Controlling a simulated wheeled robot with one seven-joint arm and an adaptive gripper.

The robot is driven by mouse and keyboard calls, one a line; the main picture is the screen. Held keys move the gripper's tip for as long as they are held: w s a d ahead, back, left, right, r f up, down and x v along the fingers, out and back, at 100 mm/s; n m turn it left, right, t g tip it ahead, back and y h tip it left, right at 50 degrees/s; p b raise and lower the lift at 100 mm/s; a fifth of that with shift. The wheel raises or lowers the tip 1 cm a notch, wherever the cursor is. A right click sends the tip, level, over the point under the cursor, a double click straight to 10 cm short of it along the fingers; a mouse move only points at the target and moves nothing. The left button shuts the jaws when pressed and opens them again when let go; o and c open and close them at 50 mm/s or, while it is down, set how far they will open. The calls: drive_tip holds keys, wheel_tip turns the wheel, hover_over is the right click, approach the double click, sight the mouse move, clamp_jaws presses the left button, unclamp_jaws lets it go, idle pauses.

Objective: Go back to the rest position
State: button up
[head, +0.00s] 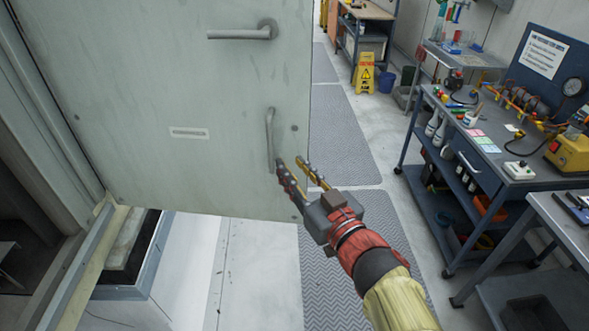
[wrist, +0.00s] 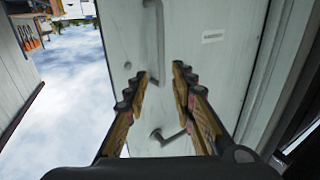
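My gripper (head: 296,170) is at the right edge of the grey-green door, close to its vertical handle (head: 270,140). In the wrist view my gripper (wrist: 160,75) has its two fingers spread apart, with nothing held between them. The door (head: 150,120) stands open on the left. A second, horizontal lever handle (head: 243,33) is higher on the door. In the wrist view the vertical handle (wrist: 152,45) shows just beyond the fingertips. I cannot tell whether a finger touches it.
A blue workbench (head: 455,150) with tools and bottles stands on the right, with a grey table (head: 565,225) nearer. A yellow caution sign (head: 364,75) is at the back. Grey floor mats (head: 335,130) run along a clear aisle. A dark opening (head: 25,210) is at the left.

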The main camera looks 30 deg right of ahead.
idle(0.6)
drive_tip(key=s+d+f+m+g+h, duration=0.3)
drive_tip(key=s+d+f+g+h, duration=0.2)
drive_tip(key=s+d+f+g, duration=0.45)
drive_tip(key=s+a+r+n+g+y+p, duration=0.1)
drive_tip(key=a+y, duration=0.5)
drive_tip(key=a, duration=1.3)
drive_tip(key=n+g+p, duration=0.1)
drive_tip(key=n+g, duration=0.1)
drive_tip(key=n, duration=0.1)
drive_tip(key=shift+s+a+y, duration=0.15)
drive_tip(key=shift+a+y, duration=0.1)
drive_tip(key=shift+y, duration=0.15)
